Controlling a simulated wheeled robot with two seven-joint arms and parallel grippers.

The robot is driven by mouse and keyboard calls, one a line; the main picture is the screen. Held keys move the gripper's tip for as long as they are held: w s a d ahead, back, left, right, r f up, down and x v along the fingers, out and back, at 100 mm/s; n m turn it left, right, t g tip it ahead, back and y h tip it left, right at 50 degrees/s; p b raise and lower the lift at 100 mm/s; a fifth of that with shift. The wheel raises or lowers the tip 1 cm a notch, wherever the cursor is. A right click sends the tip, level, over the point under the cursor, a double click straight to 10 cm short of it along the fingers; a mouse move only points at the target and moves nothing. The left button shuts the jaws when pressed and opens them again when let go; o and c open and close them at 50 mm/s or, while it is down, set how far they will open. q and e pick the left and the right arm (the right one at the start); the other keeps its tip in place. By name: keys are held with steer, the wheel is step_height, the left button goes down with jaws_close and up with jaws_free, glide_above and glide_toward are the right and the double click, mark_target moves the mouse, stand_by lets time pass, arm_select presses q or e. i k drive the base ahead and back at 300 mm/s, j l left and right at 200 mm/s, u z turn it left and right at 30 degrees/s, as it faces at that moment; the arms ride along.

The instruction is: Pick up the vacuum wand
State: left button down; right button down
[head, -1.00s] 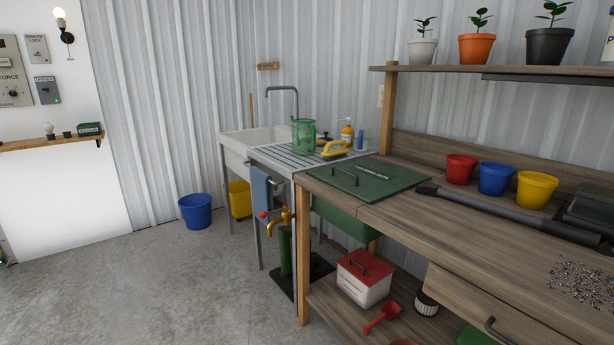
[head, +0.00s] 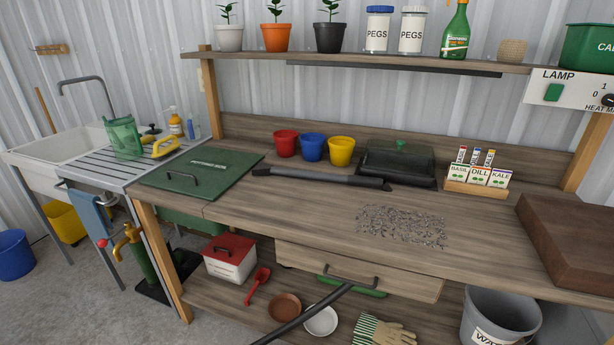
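The vacuum wand (head: 320,178) is a long dark grey tube with black ends. It lies flat on the wooden potting bench (head: 300,205), in front of the red, blue and yellow pots. Its right end lies just in front of a black lidded tray (head: 398,165). Nothing holds the wand. Neither of my grippers is in view.
Small mixed bits (head: 402,226) are scattered on the bench right of the wand. A dark tube (head: 305,318) slants up before the drawer (head: 360,270).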

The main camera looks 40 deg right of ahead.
mark_target(262, 169)
steer(key=i+l+z, duration=0.1)
steer(key=l+z, duration=0.2)
steer(key=z, duration=0.15)
steer(key=i+l+z, duration=0.15)
steer(key=z, duration=0.3)
steer(key=i+l+z, duration=0.2)
steer(key=z, duration=0.25)
steer(key=l, duration=0.1)
